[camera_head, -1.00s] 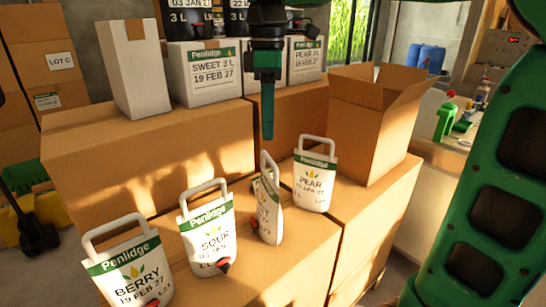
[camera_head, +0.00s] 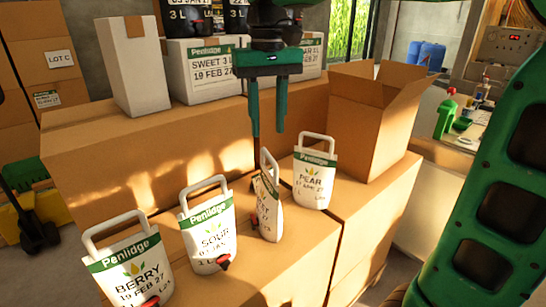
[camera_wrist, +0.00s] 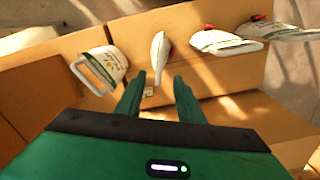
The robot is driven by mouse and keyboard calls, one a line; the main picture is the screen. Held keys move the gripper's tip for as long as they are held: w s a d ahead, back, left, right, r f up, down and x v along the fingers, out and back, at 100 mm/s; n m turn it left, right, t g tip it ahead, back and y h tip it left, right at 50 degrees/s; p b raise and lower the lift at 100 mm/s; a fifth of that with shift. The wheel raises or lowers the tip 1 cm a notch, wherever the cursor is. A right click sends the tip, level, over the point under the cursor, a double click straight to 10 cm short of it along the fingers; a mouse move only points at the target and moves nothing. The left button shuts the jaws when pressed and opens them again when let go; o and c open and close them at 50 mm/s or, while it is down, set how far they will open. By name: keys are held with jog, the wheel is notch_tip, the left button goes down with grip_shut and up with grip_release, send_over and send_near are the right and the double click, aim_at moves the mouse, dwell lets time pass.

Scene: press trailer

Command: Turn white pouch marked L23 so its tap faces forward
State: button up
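Several white pouches with green bands, loop handles and red taps stand in a row on a carton. The third from the left, a white pouch (camera_head: 269,212), is turned nearly edge-on, its tap towards the left; I cannot read an L23 mark on it. It also shows in the wrist view (camera_wrist: 159,48), just beyond my fingers. The other pouches are BERRY (camera_head: 136,271), SOUR (camera_head: 209,236) and PEAR (camera_head: 314,183), with their printed faces forward. My gripper (camera_head: 268,133) points down, open and empty, above and behind the turned pouch. Both fingers show apart in the wrist view (camera_wrist: 158,79).
A long brown carton (camera_head: 150,155) stands higher behind the row, with white boxes (camera_head: 205,72) on it. An open-flapped carton (camera_head: 370,120) stands right of the PEAR pouch. The carton top in front of the turned pouch is clear.

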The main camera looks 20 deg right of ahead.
aim_at(268, 153)
notch_tip(268, 153, down, 9)
jog(key=shift+f, duration=0.2)
jog(key=shift+c, duration=0.3)
grip_shut()
